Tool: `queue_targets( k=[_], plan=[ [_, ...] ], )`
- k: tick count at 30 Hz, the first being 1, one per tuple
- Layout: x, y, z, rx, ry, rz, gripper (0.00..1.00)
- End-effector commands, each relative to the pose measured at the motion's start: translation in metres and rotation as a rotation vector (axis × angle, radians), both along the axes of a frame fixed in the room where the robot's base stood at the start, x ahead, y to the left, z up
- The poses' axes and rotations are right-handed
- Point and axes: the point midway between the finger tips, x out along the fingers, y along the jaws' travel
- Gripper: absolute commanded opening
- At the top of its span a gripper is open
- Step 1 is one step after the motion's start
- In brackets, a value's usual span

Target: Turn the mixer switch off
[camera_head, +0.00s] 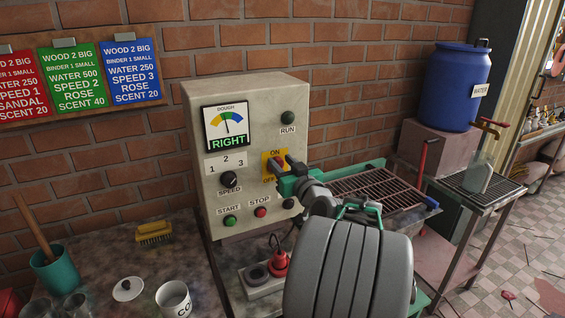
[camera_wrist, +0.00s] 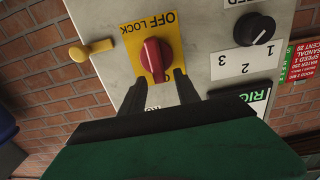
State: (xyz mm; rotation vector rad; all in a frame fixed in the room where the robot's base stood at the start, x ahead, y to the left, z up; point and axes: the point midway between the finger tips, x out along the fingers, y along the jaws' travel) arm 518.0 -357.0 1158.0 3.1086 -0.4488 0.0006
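The mixer switch is a red rotary knob (camera_wrist: 155,58) on a yellow plate (camera_wrist: 170,27) marked "OFF LOCK", upside down in the wrist view. In the head view the yellow plate (camera_head: 268,166) shows "ON" above and part of "OFF" below; my gripper covers part of it. The knob's long grip lies nearly along the ON–OFF line; I cannot make out a pointer. My gripper (camera_wrist: 158,84) is open, its dark fingers apart on either side of the knob's near end. I cannot tell whether they touch it. My gripper also shows at the panel in the head view (camera_head: 281,168).
The grey control box (camera_head: 204,86) carries a speed dial (camera_head: 229,181), a green start button (camera_head: 230,221) and a red stop button (camera_head: 260,212). A yellow-knobbed lever (camera_wrist: 88,50) sticks out beside the switch. A red plug (camera_head: 277,262) stands below. A wire rack (camera_head: 375,187) lies right.

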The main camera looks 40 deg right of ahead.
Motion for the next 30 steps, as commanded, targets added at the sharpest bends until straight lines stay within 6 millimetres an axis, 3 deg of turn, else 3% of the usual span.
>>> queue_targets(
  k=[2, 15, 30],
  plan=[
    [-0.0002, 0.0002, -0.0001, 0.000, 0.000, 0.000, 0.37],
    [-0.0003, 0.0003, -0.0001, 0.000, 0.000, 0.001, 0.01],
    [-0.0003, 0.0007, -0.0015, -0.010, 0.003, 0.001, 0.00]
  ],
)
